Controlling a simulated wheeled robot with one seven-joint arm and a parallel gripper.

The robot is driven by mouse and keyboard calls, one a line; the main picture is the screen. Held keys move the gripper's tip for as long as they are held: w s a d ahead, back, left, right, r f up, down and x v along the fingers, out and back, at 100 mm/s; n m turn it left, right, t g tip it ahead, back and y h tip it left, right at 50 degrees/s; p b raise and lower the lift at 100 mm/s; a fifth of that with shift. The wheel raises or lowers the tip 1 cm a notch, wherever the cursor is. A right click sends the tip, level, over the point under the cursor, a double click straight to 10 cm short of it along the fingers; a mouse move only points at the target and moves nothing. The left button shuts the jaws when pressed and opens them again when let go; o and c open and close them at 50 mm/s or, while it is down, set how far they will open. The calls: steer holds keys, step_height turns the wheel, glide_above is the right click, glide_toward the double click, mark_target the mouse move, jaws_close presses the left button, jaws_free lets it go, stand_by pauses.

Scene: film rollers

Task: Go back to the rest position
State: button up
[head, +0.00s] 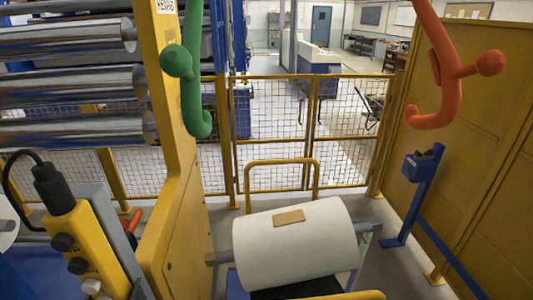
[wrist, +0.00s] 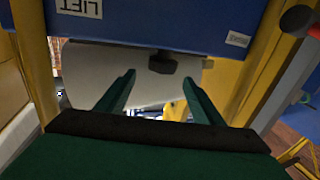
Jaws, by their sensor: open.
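My gripper (wrist: 158,83) shows in the wrist view, with its two dark green fingers spread apart and nothing between them. A blue panel (wrist: 130,22) with a "LIFT" label is beyond the fingertips. A black knob (wrist: 162,64) sits at the panel's lower edge, just past the gap between the fingers; I cannot tell whether they touch it. A pale grey surface (wrist: 88,66) lies below the panel. My gripper is not seen in the head view.
In the head view, a white film roll (head: 295,250) lies on a shaft at front centre. Steel rollers (head: 70,85) and a yellow control box (head: 85,255) are at left. Green (head: 192,90) and orange (head: 445,75) hooks hang above. A mesh fence (head: 275,125) stands behind.

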steer(key=s+a+r+n+t+h, duration=0.1)
steer(key=s+a+r+n+h, duration=0.15)
steer(key=s+r, duration=0.8)
steer(key=s+a+r+m+g+h, duration=0.1)
steer(key=s+a+r+m, duration=0.2)
steer(key=s+a+r, duration=0.3)
steer(key=s+a+r+m+g+h, duration=0.1)
steer(key=s+a+r+m+h, duration=0.1)
steer(key=s+a+r, duration=0.4)
steer(key=s+a+m, duration=0.1)
steer(key=s+a, duration=0.4)
steer(key=s, duration=0.1)
steer(key=shift+m+g, duration=0.35)
steer(key=shift+g, duration=0.05)
steer(key=shift+w+h, duration=0.15)
steer(key=shift+h, duration=0.1)
